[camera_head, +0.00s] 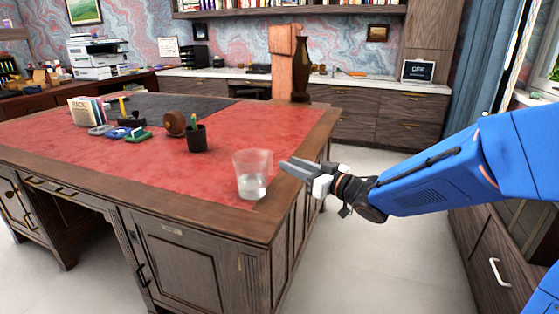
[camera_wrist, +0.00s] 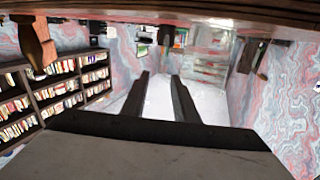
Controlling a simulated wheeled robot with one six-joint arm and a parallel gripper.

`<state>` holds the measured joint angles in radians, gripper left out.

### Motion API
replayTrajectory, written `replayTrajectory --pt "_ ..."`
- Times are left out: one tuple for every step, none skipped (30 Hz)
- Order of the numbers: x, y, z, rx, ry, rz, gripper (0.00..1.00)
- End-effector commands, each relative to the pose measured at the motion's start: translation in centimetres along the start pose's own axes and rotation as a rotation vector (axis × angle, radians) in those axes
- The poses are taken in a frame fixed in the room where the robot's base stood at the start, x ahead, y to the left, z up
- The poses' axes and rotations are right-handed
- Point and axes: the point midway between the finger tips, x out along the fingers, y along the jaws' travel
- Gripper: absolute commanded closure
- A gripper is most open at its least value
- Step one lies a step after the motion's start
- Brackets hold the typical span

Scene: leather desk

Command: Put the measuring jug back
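A clear measuring jug (camera_head: 252,175) stands upright on the desk near its front right corner, with what looks like some clear liquid low inside. My gripper (camera_head: 289,164) is just right of the jug, its fingers pointing left toward it at about rim height. A small gap shows between the fingertips and the jug in the head view. In the wrist view the two dark fingers (camera_wrist: 159,76) are spread apart with nothing held between them.
The red-topped desk (camera_head: 190,155) also holds a dark pen cup (camera_head: 196,136), a round brown object (camera_head: 174,123), staplers and books (camera_head: 85,111) farther left. The red surface between the jug and pen cup is clear. A long counter (camera_head: 350,80) runs along the back wall.

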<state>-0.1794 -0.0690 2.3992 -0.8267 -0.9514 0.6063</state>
Motion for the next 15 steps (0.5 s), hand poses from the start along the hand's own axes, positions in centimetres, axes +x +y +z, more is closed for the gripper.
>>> replayTrajectory --pt "-1.1 0.1 -0.1 -0.001 0.001 0.004 0.73" --pt "-1.6 0.1 -0.1 -0.002 0.0 0.004 0.73" --pt "-2.3 0.1 -0.1 -0.002 0.0 0.004 0.73" --pt "-2.7 0.1 0.0 -0.001 0.001 0.003 0.73" --pt "-3.1 0.1 -0.1 -0.001 0.001 0.003 0.73" --pt "-3.6 0.1 -0.1 -0.001 0.001 0.003 0.73" --pt "-3.9 0.1 -0.1 -0.001 0.001 0.003 0.73" --pt "-4.2 0.1 0.0 -0.001 0.001 0.003 0.73" --pt "-4.5 0.1 0.0 -0.001 0.0 0.002 0.73" --pt "-4.7 0.1 0.0 -0.001 0.0 0.002 0.73" --pt "-4.8 0.0 0.0 -0.001 0.0 0.001 0.73" --pt "-5.0 0.0 0.0 -0.001 -0.001 0.001 0.73" --pt "-5.1 0.0 0.0 -0.001 0.0 0.001 0.73" --pt "-5.2 0.0 0.0 0.0 0.0 0.001 0.73" --pt "-5.2 0.0 0.0 0.0 0.0 0.001 0.73"
